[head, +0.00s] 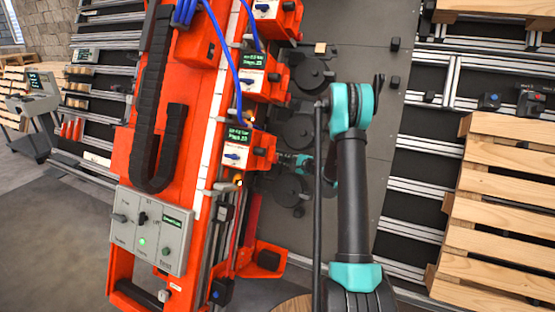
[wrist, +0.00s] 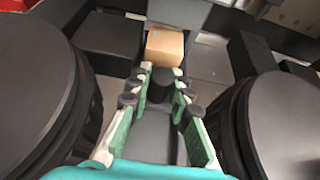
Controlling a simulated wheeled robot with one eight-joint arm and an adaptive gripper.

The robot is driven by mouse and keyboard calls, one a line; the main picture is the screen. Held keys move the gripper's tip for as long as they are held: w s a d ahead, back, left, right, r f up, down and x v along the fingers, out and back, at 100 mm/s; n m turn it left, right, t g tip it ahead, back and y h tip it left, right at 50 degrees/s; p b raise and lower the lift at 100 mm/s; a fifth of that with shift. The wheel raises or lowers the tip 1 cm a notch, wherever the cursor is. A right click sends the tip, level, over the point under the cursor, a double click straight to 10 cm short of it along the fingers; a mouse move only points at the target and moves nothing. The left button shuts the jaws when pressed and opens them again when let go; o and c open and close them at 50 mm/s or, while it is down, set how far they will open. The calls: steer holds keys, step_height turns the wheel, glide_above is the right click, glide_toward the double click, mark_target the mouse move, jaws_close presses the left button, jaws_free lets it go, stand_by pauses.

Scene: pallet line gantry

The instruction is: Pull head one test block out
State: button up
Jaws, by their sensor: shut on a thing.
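The test block (wrist: 165,47) is a small tan wooden block at the top middle of the wrist view. In the head view the teal part of my gripper (head: 286,159) shows beside the lowest orange head (head: 262,146). Its fingertips and the held block are hidden there.
Large black discs stand close on the left (wrist: 40,85) and right (wrist: 275,125) of my fingers. Orange heads with green displays line the orange gantry beam (head: 180,90). Another small tan block (head: 320,48) shows further up the dark plate. Wooden pallets (head: 505,190) are at right.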

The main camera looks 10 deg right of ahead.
steer(key=shift+s+d, duration=0.65)
steer(key=shift+d, duration=0.45)
steer(key=shift+s+d, duration=0.7)
steer(key=shift+d, duration=0.35)
steer(key=shift+s+d, duration=0.65)
steer(key=shift+d, duration=0.45)
steer(key=shift+o, duration=0.2)
steer(key=shift+s+d, duration=0.55)
steer(key=shift+d, duration=0.3)
steer(key=shift+s+d, duration=0.5)
steer(key=shift+d, duration=0.3)
steer(key=shift+s+d, duration=0.55)
steer(key=shift+d, duration=0.3)
steer(key=o, duration=0.8)
